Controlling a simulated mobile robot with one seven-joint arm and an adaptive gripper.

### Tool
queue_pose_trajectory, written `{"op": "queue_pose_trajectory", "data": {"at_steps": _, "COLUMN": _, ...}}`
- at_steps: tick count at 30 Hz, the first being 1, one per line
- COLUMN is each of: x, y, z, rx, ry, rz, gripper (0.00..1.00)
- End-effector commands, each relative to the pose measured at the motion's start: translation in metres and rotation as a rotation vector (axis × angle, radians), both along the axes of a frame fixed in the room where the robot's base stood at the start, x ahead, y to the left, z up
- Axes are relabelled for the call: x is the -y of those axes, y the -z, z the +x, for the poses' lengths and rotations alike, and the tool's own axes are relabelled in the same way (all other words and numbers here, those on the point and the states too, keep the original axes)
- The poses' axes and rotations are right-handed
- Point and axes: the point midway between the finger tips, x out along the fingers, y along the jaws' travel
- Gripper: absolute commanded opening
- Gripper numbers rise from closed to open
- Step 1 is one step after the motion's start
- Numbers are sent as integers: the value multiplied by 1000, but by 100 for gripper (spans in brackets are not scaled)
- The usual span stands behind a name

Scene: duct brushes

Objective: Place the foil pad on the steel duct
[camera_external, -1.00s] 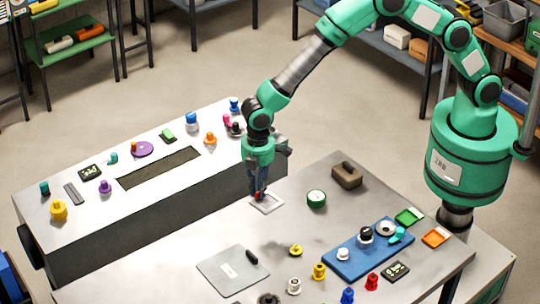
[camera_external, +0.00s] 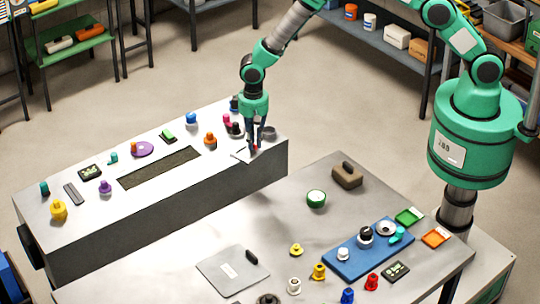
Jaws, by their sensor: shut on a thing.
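The steel duct (camera_external: 90,190) is a long grey box on the left with a dark slot in its top. My gripper (camera_external: 253,151) is shut on the foil pad (camera_external: 242,156), a small silvery sheet, at the right end of the duct's top. The pad looks tilted. The fingers hide part of it, and I cannot tell whether it touches the duct.
Several coloured knobs stand on the duct, with a pink one (camera_external: 228,119) and an orange one (camera_external: 210,139) near my gripper.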

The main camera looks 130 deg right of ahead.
Motion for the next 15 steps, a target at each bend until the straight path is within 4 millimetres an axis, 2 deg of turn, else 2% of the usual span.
{"op": "queue_pose_trajectory", "data": {"at_steps": 1, "x": 7, "y": -2, "z": -8, "rx": 0, "ry": 54, "rz": 1, "gripper": 0}}
{"op": "queue_pose_trajectory", "data": {"at_steps": 6, "x": 22, "y": -1, "z": -22, "rx": 0, "ry": 183, "rz": 1, "gripper": 0}}
{"op": "queue_pose_trajectory", "data": {"at_steps": 15, "x": 27, "y": 0, "z": -27, "rx": 1, "ry": 230, "rz": 1, "gripper": 0}}
